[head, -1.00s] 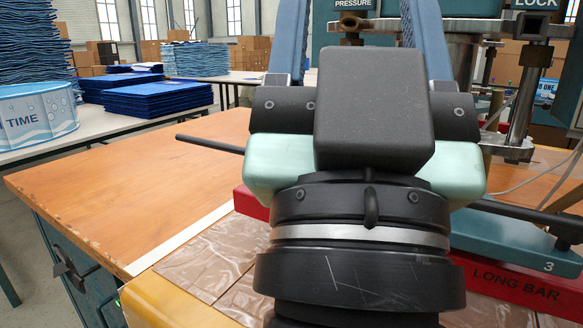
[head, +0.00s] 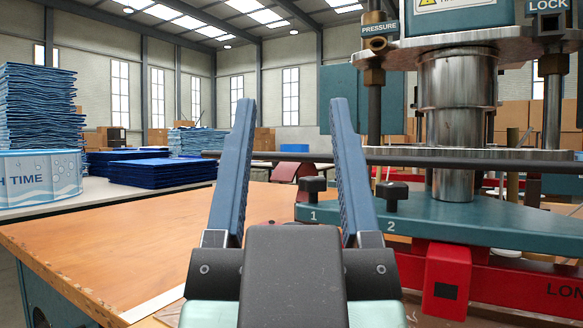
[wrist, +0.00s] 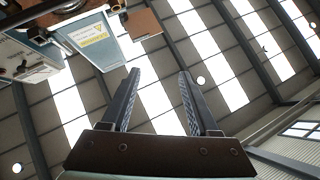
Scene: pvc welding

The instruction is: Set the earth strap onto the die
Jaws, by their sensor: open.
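My gripper (head: 293,104) is open and empty, its two blue fingers pointing up in front of the press. It also shows open in the wrist view (wrist: 159,73), against the roof. I cannot make out an earth strap in any view. I cannot tell for certain which part is the die. A red bar marked LONG (head: 520,288) lies at the right under a teal plate (head: 465,222) numbered 1 and 2. My gripper body hides part of the table.
The press's steel column (head: 457,110) stands above the teal plate. Two black knobs, one of them at 2 (head: 396,193), stick up from the plate. The wooden tabletop (head: 120,245) at the left is clear. Blue stacks (head: 160,170) stand beyond.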

